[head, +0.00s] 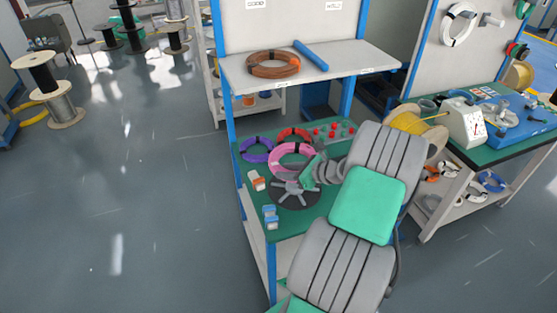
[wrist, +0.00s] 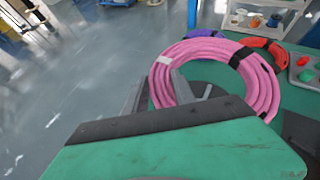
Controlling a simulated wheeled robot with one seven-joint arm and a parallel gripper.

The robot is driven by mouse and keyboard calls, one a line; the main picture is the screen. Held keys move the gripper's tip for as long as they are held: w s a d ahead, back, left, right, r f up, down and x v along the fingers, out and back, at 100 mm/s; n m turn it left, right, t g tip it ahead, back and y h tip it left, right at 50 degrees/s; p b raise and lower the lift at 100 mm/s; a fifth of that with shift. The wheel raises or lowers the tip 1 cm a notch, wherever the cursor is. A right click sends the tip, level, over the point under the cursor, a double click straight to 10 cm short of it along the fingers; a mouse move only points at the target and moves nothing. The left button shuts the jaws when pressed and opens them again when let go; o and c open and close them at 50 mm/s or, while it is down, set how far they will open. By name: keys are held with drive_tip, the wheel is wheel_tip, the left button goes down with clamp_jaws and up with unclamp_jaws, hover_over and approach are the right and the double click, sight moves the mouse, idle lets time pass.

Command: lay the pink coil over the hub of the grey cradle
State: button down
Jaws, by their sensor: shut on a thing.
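The pink coil (head: 276,162) is a ring with dark bands, over the green bench top just behind the grey cradle. In the wrist view the pink coil (wrist: 262,92) fills the upper middle, with a white tag at its left. My gripper (head: 309,172) is at the coil's front right in the head view. In the wrist view my gripper (wrist: 160,90) is shut on the coil's near-left side. The grey cradle (head: 289,188) has spokes over a dark round base; my gripper partly covers it. I cannot tell the coil's exact height above it.
A purple coil (head: 256,150) and a red coil (head: 294,134) lie behind. A shelf (head: 340,66) with a brown coil (head: 272,65) overhangs the back.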

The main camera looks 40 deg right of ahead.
drive_tip(key=shift+s+d+f+b, duration=0.1)
drive_tip(key=shift+s+f+b, duration=0.1)
drive_tip(key=shift+f+b, duration=0.5)
wheel_tip(320, 180, down, 7)
drive_tip(key=b, duration=0.7)
drive_tip(key=shift+r+p, duration=0.15)
drive_tip(key=shift+p, duration=0.25)
drive_tip(key=shift+f, duration=0.95)
drive_tip(key=shift+s+f, duration=0.1)
drive_tip(key=shift+f, duration=0.4)
drive_tip(key=c, duration=0.9)
unclamp_jaws()
drive_tip(key=shift+c, duration=0.2)
drive_tip(key=shift+f, duration=0.1)
